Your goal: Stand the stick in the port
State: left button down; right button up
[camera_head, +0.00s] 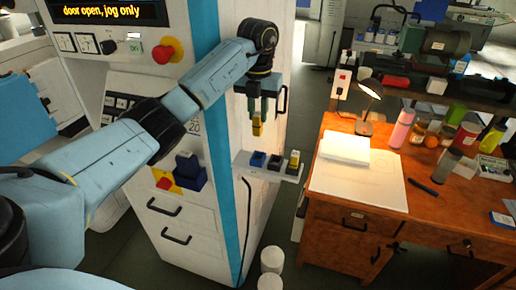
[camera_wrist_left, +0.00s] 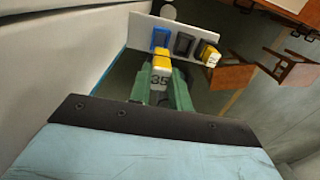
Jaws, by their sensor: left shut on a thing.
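My left gripper (camera_head: 259,112) has green fingers and is shut on a yellow stick (camera_head: 257,129), which hangs below the fingertips. In the left wrist view the stick (camera_wrist_left: 161,66) shows between the fingers, with a pale label reading 35. The stick is above a small white shelf (camera_head: 242,163) on the machine's side. The shelf carries a blue port (camera_head: 257,159), a dark port (camera_head: 274,163) and a third port holding another yellow-and-white stick (camera_head: 294,158). In the wrist view the held stick's end overlaps the lower part of the blue port (camera_wrist_left: 160,37). My right gripper is out of view.
The white machine (camera_head: 215,215) with a blue stripe stands left of the shelf. A wooden desk (camera_head: 338,220) with a lamp (camera_head: 369,92), papers and bottles stands to the right. Two white cylinders (camera_head: 271,260) stand low below the shelf. The air above the shelf is free.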

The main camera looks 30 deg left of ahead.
aim_at(258, 135)
pick_arm(q)
notch_tip(258, 135, down, 4)
jog(key=shift+f+b, duration=0.25)
jog(key=shift+b, duration=0.2)
notch_tip(258, 135, down, 3)
jog(key=shift+f, duration=0.1)
jog(key=shift+f, duration=0.1)
jog(key=shift+f, duration=0.55)
jog(key=c, duration=1.3)
grip_release()
